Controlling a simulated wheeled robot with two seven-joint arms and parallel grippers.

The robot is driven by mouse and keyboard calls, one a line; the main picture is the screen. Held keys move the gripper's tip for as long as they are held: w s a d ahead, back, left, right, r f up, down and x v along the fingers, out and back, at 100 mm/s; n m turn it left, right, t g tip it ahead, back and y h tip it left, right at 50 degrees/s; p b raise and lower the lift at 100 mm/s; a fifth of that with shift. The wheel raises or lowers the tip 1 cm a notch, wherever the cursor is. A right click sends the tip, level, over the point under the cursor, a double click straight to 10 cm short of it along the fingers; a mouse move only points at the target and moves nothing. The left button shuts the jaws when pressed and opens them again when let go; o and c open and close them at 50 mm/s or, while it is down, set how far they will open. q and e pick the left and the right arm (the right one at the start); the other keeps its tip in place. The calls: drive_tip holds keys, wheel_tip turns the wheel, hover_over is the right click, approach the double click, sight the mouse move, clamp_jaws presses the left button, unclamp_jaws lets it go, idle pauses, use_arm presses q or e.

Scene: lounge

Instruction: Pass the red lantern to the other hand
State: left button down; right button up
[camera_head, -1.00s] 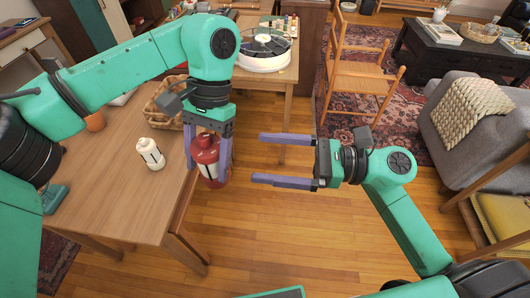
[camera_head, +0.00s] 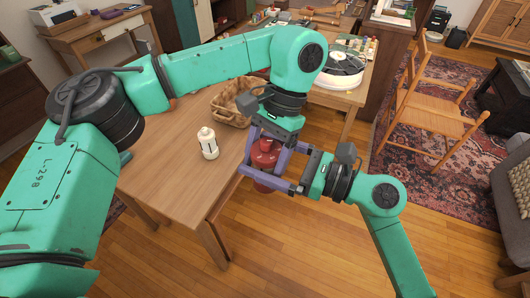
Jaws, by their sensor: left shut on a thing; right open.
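The red lantern (camera_head: 264,158) hangs beyond the right edge of the wooden table, partly covered by gripper fingers. My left gripper (camera_head: 266,168) points down and is shut on the lantern, one finger on each side. My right gripper (camera_head: 255,153) comes in from the right, open, with its fingers pointing left. Its fingers reach around the lantern, one on the near side and one on the far side. I cannot tell whether they touch it.
A white lantern (camera_head: 208,144) and a wicker basket (camera_head: 232,103) stand on the wooden table (camera_head: 160,176). A record player (camera_head: 338,68) is on the table behind. A wooden chair (camera_head: 428,98) stands at right. Bare floor (camera_head: 300,245) lies in front.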

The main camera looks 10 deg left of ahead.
drive_tip(key=shift+c, duration=0.3)
drive_tip(key=c, duration=1.5)
use_arm(q)
unclamp_jaws()
use_arm(e)
clamp_jaws()
